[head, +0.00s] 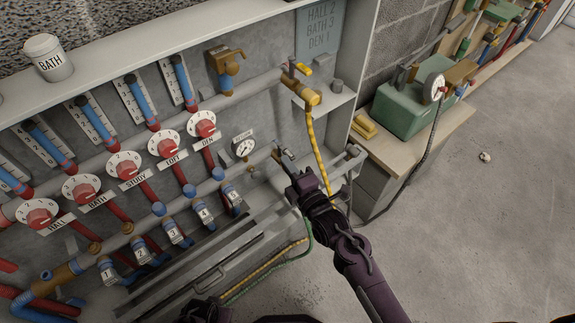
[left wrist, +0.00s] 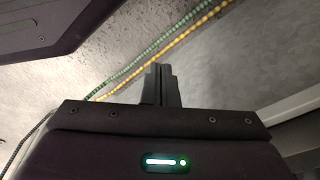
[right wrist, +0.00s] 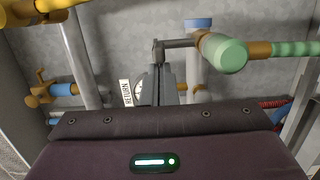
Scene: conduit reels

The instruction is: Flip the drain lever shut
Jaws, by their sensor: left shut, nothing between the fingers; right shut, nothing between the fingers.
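The drain lever is a short grey bar (right wrist: 178,43) in the right wrist view. It sticks out sideways from a brass valve with a green end (right wrist: 226,54), where a green hose joins. My right gripper (right wrist: 160,72) is shut and empty, its fingertips just below the bar's bent free end; I cannot tell whether they touch. In the head view my right gripper (head: 287,160) is at the right end of the lower manifold, and the arm largely hides the drain valve. My left gripper (left wrist: 160,72) is shut and empty over the floor by the hoses.
A yellow hose (head: 316,135) hangs from the upper brass valve (head: 304,94), above my right gripper. A return gauge (head: 244,146) and a row of red dials (head: 122,164) are to the left. A green pump box (head: 405,103) stands on a bench to the right.

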